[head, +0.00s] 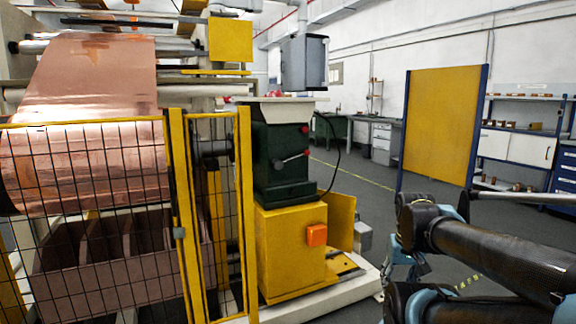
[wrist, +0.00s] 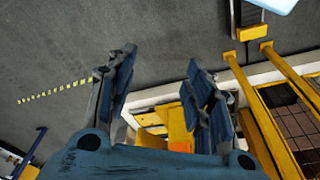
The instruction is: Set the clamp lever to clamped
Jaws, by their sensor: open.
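The lever is not clear in the wrist view. In the head view my arm is at the lower right, well apart from the lever.
A yellow mesh guard (head: 180,210) stands left of the housing, before the copper foil roll (head: 85,165). A yellow base cabinet (head: 290,250) with an orange box is under the housing. A yellow panel (head: 440,125) stands to the right. Grey floor (head: 365,185) between is open.

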